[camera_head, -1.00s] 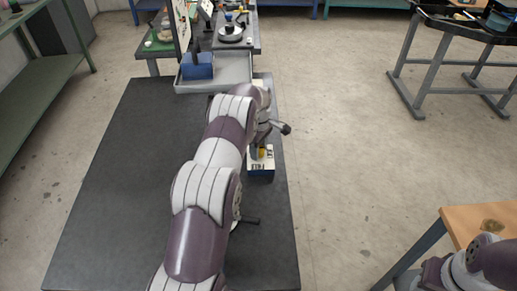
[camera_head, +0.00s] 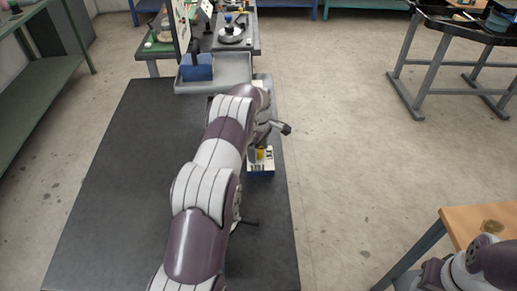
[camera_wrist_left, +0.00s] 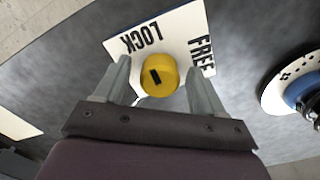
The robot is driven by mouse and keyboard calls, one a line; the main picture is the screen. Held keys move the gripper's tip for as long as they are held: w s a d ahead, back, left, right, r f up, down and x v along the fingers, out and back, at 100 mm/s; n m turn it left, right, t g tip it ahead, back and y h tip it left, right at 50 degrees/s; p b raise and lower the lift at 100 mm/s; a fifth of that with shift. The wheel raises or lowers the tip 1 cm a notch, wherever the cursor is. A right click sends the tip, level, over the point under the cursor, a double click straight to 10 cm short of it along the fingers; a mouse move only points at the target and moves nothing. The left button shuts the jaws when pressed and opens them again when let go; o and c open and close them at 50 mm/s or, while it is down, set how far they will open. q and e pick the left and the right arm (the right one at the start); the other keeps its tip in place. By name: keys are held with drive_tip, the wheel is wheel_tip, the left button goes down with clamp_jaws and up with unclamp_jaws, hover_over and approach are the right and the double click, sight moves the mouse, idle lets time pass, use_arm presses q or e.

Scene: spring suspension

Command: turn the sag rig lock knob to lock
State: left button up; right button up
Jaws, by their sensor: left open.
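The yellow lock knob (camera_wrist_left: 160,75) sits on a white plate (camera_wrist_left: 178,35) marked LOCK at upper left and FREE at right in the left wrist view. A black mark on the knob slants toward the upper left, the LOCK side. My left gripper (camera_wrist_left: 163,78) is open, with one finger on each side of the knob; whether either finger touches it I cannot tell. My right gripper is out of view.
The block stands near the right edge of a dark table (camera_head: 120,190). A grey tray (camera_head: 232,72) with a blue block lies at its far end. A round white-and-blue part (camera_wrist_left: 292,88) is to the right in the wrist view. Open floor lies right of the table.

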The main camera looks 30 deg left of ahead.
sight(259, 149)
use_arm(q)
wheel_tip(259, 149, up, 13)
drive_tip(key=p, duration=1)
drive_tip(key=shift+f, duration=0.2)
